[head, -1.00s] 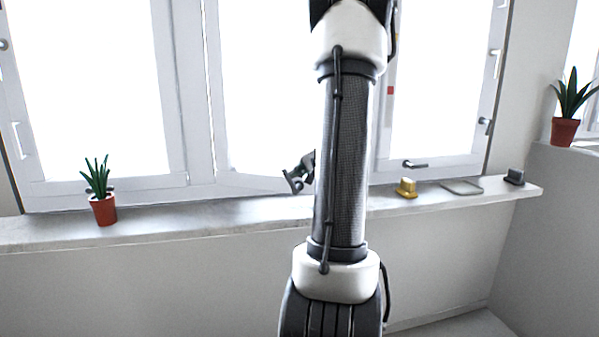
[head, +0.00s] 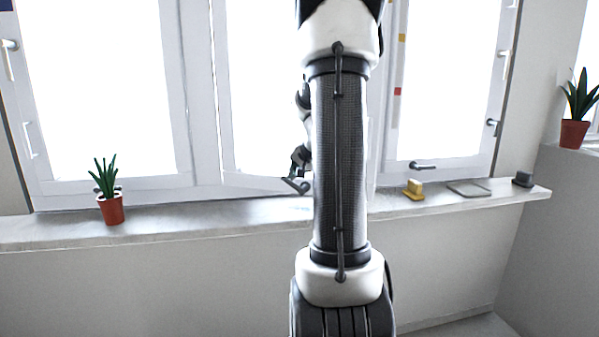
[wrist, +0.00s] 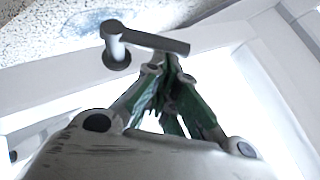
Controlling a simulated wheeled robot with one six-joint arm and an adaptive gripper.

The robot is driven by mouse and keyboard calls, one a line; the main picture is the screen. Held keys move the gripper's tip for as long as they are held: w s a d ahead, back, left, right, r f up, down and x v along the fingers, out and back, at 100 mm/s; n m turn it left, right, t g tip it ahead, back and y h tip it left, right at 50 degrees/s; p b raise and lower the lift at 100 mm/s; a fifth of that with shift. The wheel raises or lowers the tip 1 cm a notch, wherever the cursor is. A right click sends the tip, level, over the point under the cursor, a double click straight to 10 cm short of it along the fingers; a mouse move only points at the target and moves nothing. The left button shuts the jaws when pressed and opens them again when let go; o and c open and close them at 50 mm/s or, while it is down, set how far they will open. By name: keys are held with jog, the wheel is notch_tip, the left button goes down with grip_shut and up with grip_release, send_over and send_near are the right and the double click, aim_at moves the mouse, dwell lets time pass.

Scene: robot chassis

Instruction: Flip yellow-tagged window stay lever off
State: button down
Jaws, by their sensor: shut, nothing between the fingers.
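A grey window lever (wrist: 150,40) with a round base shows in the wrist view, its arm pointing right. In the head view what looks like the same lever (head: 297,185) sits low on the middle window, just left of my arm. I see no tag on it. My gripper (wrist: 166,64) is shut and empty, its fingertips close by the lever's arm; I cannot tell whether they touch. In the head view my gripper (head: 300,157) is partly hidden behind my arm, just above the lever. A small yellow tag (head: 402,37) shows on the right window's frame; my arm hides what is beside it.
Another lever (head: 422,166) is on the right window's bottom frame. The sill (head: 200,220) holds a potted plant (head: 110,207), a yellow object (head: 413,191), a flat grey plate (head: 468,189) and a dark block (head: 522,180).

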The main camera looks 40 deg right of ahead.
jog(key=shift+w+a+f, duration=0.5)
jog(key=shift+w, duration=0.25)
jog(key=shift+w+a+f, duration=0.25)
jog(key=shift+w+f, duration=0.2)
jog(key=shift+w, duration=0.05)
jog(key=shift+f, duration=0.1)
